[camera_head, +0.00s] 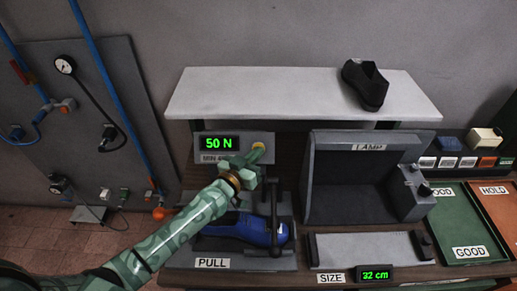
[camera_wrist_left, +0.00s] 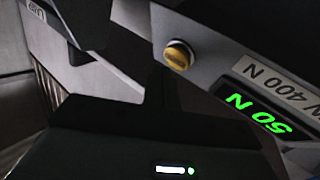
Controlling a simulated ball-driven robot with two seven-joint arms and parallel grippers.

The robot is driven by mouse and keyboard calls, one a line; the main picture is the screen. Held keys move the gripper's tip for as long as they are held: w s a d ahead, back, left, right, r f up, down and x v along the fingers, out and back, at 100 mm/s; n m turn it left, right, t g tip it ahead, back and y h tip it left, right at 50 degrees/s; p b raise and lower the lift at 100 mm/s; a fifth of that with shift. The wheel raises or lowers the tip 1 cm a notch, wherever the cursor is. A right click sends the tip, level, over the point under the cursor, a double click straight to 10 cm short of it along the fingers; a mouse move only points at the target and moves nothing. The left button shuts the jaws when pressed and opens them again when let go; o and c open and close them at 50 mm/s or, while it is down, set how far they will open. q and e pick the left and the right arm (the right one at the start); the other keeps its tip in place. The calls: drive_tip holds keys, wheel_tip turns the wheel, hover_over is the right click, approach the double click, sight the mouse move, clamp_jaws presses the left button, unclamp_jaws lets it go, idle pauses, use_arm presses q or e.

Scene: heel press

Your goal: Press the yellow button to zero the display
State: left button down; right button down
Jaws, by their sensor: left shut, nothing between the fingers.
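The yellow button (camera_head: 259,146) sits on the grey panel, to the right of a display (camera_head: 221,143) that reads 50 N in green. In the left wrist view the yellow button (camera_wrist_left: 178,55) stands clear in view, with the upside-down display (camera_wrist_left: 258,106) to its right. My left gripper (camera_head: 256,156) is shut and empty, its tip close to the button in the head view. The wrist view shows dark gripper parts below the button; contact cannot be told. My right gripper is in neither view.
Below the panel, a blue shoe (camera_head: 250,229) lies in the PULL fixture (camera_head: 246,261), partly behind my arm. A grey LAMP box (camera_head: 346,187) stands to the right. A shelf (camera_head: 270,92) with a black shoe (camera_head: 367,84) is above. Green and orange trays are at far right.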

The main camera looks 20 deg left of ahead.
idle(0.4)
use_arm(q)
drive_tip(key=shift+w, duration=0.1)
drive_tip(key=shift+w+a+f, duration=0.1)
drive_tip(key=shift+w+f, duration=0.15)
drive_tip(key=shift+w+a+f+b, duration=0.1)
drive_tip(key=shift+w+f+b, duration=0.2)
drive_tip(key=shift+b, duration=0.35)
idle(0.6)
drive_tip(key=shift+r, duration=0.1)
drive_tip(key=shift+s+d+r+p, duration=0.2)
drive_tip(key=shift+s+r+p, duration=0.25)
drive_tip(key=shift+s+p, duration=0.35)
drive_tip(key=shift+w, duration=0.15)
